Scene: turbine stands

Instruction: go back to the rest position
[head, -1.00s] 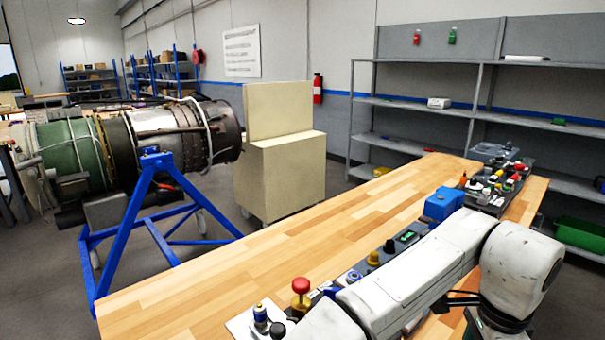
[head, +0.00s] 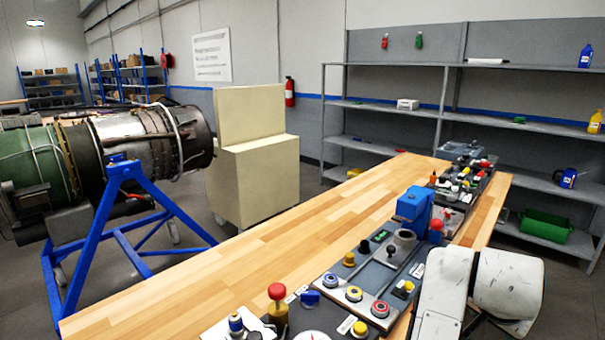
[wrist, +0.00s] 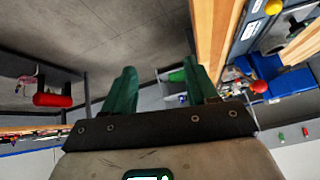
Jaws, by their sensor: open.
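My gripper (wrist: 160,92) shows in the wrist view, with two green fingers spread apart and nothing between them. Beyond the fingers are grey floor, the wooden bench edge (wrist: 212,40) and a green bin (wrist: 178,76). In the head view my white arm is folded at the lower right, over the bench's near right edge. The gripper itself is out of the head view. No finger touches anything that I can see.
The wooden bench (head: 270,245) carries panels of knobs and buttons (head: 355,292) and a blue box (head: 413,206) along its right side. A turbine on a blue stand (head: 125,220) is at left. Grey shelves (head: 400,108) stand behind. The bench's left part is clear.

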